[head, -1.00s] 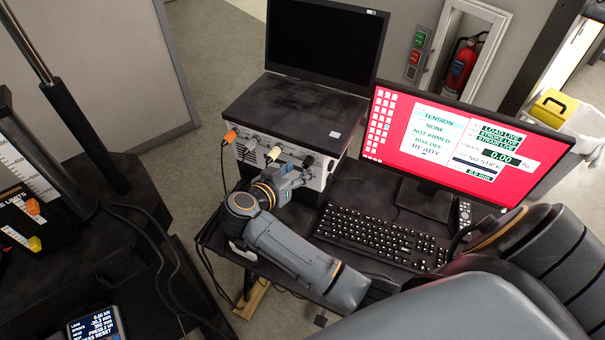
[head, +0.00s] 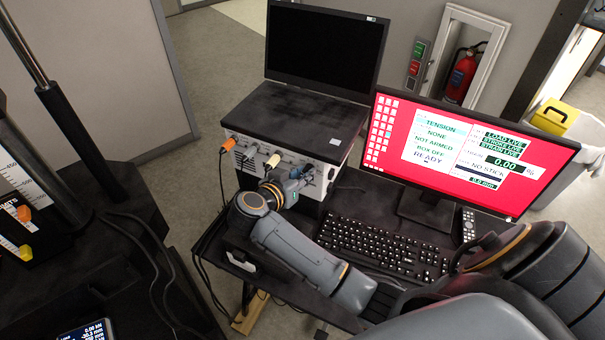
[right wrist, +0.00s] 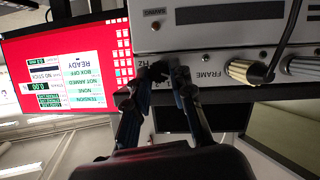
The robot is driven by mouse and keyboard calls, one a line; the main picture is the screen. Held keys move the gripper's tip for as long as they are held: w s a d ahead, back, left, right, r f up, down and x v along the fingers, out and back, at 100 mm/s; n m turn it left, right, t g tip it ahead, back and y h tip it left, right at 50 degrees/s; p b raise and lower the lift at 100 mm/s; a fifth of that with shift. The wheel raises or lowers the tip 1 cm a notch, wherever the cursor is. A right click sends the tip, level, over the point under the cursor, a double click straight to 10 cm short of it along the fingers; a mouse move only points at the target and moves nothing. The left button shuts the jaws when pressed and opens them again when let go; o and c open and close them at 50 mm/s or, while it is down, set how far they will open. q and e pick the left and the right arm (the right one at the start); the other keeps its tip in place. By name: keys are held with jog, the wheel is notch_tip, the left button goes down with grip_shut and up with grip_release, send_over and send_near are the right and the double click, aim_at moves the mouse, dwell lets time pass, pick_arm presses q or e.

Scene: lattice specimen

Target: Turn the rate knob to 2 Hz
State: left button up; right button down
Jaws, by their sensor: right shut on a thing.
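The rate knob (right wrist: 158,72) is a small dark knob beside an "HZ" label on the front of the pale control box (right wrist: 215,35). It shows in the right wrist view, partly covered by my fingers. My right gripper (right wrist: 165,78) is shut on the knob, one finger on each side of it. In the head view my right gripper (head: 300,182) is at the right part of the control box's front panel (head: 247,141) and hides the knob. The knob's pointer and setting cannot be read. My left gripper is not in view.
Plugged cables (head: 272,162) stick out of the panel left of my gripper. A keyboard (head: 380,246) and a red-screened monitor (head: 470,150) reading READY stand to the right. A dark test frame (head: 85,140) is at left.

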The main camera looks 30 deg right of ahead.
jog(key=shift+s+d+f+m+t+y, duration=0.1)
jog(key=shift+s+f+m+t+y, duration=0.2)
jog(key=shift+m+t, duration=1.4)
jog(key=shift+s+d+f+m+t+y, duration=0.1)
jog(key=shift+m+t+y, duration=0.5)
jog(key=shift+m, duration=1.95)
jog(key=shift+s+d+f+m+t+y, duration=0.1)
jog(key=shift+s+f+m+t, duration=0.1)
jog(key=shift+m+t, duration=1.65)
jog(key=shift+r+m+g, duration=0.1)
jog(key=shift+m+g, duration=0.2)
jog(key=shift+g, duration=0.05)
jog(key=c, duration=1.1)
grip_release()
jog(key=shift+c, duration=0.2)
